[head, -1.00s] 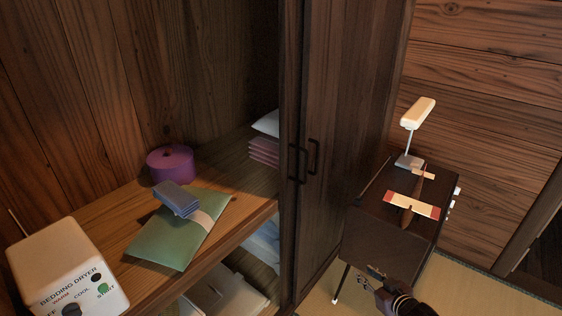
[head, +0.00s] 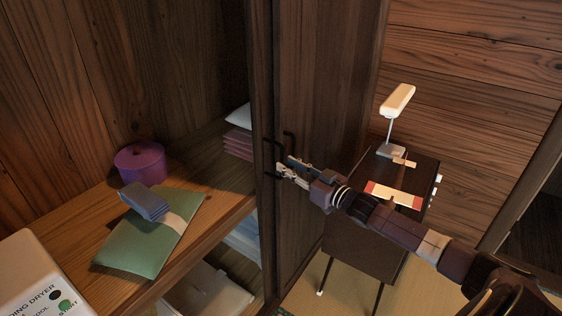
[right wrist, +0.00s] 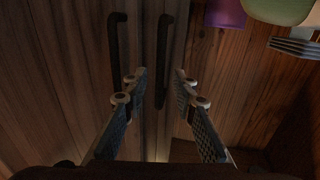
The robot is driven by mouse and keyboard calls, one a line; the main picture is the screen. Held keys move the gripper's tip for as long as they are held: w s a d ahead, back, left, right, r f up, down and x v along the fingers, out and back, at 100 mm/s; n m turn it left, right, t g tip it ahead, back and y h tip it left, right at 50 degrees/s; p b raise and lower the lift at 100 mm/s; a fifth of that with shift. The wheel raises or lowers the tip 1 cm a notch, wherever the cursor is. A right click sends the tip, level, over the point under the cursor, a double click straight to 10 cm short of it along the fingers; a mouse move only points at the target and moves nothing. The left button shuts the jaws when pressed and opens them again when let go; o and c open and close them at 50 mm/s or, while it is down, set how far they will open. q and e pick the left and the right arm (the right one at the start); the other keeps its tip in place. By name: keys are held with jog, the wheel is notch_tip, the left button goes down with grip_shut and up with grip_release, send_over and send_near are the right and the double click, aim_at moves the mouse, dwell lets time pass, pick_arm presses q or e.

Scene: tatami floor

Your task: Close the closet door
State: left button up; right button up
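The closet door (head: 310,90) is dark wood and stands right of the open closet section, where shelves show. Two dark upright bar handles are close together near its left edge: a left handle (head: 268,155) and a right handle (head: 288,142). My right gripper (head: 290,170) reaches in from the lower right to these handles. In the right wrist view its fingers (right wrist: 160,82) are spread, with one handle (right wrist: 162,62) appearing between them and the other handle (right wrist: 117,55) left of them. Whether the fingers touch a handle cannot be told. My left gripper is out of view.
A small dark table (head: 365,235) with a lamp (head: 397,100) stands right of the door, under my right arm.

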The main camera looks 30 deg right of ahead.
aim_at(282, 176)
jog(key=shift+w+a, duration=0.2)
jog(key=shift+w, duration=0.65)
jog(key=shift+w+a, duration=0.15)
jog(key=shift+w, duration=0.7)
grip_shut()
